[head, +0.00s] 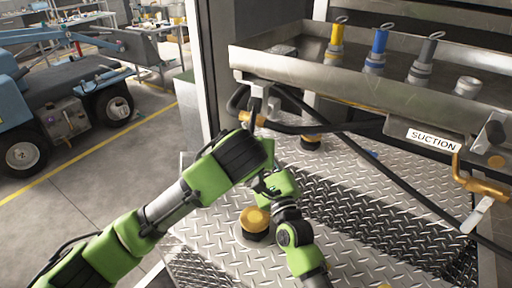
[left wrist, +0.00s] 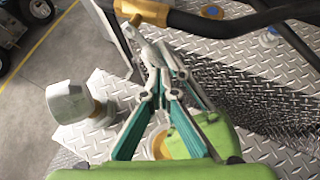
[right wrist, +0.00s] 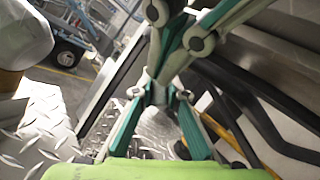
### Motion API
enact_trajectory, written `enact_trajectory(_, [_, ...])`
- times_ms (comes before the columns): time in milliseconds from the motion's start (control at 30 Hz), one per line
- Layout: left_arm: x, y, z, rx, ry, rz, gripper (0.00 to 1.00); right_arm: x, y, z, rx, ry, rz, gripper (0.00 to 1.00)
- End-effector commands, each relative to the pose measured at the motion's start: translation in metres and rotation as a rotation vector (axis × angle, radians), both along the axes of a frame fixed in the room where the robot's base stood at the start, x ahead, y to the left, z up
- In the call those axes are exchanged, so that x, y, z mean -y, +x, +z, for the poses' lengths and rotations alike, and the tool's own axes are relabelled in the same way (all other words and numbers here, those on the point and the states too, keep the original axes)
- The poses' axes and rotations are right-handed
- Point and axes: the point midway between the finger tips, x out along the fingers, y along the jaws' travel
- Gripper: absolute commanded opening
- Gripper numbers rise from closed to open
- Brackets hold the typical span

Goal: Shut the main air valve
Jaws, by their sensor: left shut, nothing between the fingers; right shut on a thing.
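A brass valve (head: 250,118) sits on the black hose at the front left corner of the steel tray. In the left wrist view it is the brass piece (left wrist: 143,12) at the top, with a pale lever (left wrist: 140,35) slanting down from it. My left gripper (left wrist: 160,88) is shut and empty just below this lever. My right gripper (right wrist: 157,92) is shut with its tips close to the left fingers; what it grips is not clear. In the head view my arms cross in the middle, and the fingers are mostly hidden.
Another brass valve (head: 480,186) hangs at the right by a SUCTION label (head: 433,139). The tray (head: 300,75) holds several capped nozzles. A yellow-capped post (head: 255,222) stands on the diamond-plate deck. Black hoses cross above the deck. Floor is open at the left.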

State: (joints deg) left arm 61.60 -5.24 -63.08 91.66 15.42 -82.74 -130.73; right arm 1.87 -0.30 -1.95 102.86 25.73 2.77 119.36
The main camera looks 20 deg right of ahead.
Motion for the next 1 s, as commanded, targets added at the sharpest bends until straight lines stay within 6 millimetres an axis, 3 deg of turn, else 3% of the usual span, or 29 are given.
enact_trajectory(200, [0.006,0.012,-0.005,0.000,0.000,0.000,0.00,0.000,0.000,0.001,0.003,0.000,-0.001,0.00])
enact_trajectory(933, [0.007,0.023,-0.013,0.001,0.001,0.004,0.00,-0.002,-0.001,0.003,0.007,0.002,0.003,0.00])
enact_trajectory(1000, [0.006,0.024,-0.013,0.001,0.000,0.004,0.00,-0.003,-0.001,0.003,0.008,0.002,0.004,0.26])
